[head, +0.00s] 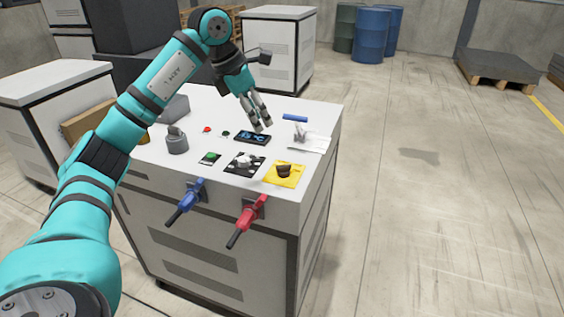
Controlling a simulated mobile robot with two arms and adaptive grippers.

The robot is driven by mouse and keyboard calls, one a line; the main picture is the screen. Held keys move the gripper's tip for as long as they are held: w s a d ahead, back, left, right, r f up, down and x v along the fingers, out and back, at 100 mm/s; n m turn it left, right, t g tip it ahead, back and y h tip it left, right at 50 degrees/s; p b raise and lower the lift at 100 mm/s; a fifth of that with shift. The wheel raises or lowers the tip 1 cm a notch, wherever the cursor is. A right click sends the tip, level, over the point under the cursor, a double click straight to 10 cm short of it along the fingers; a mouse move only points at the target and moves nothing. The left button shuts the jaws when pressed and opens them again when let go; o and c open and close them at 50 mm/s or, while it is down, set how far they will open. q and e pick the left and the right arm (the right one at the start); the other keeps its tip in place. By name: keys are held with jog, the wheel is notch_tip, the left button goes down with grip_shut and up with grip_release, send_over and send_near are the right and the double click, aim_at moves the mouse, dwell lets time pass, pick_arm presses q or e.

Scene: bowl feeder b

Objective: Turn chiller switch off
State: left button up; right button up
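I cannot tell which control is the chiller switch, as no label is readable. The white cabinet top (316,160) carries a knob on a yellow plate (284,173), a knob on a black-and-white plate (244,165), a light lever on a white plate (301,133) and a grey round knob (177,142). A small display (252,138) lights blue. My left gripper (262,125) points down just above and behind the display, its fingers slightly apart with nothing between them. My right gripper is not in view.
A blue handle (187,200) and a red handle (247,220) stick out from the cabinet's front. A green button (210,157), a red button (207,129) and a blue bar (295,118) are on top. The floor at the right is clear up to a loaded pallet (497,75).

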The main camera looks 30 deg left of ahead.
aim_at(284, 166)
pick_arm(q)
jog(key=x, duration=1.6)
jog(key=shift+d+p, duration=0.2)
jog(key=shift+p, duration=0.2)
grip_shut()
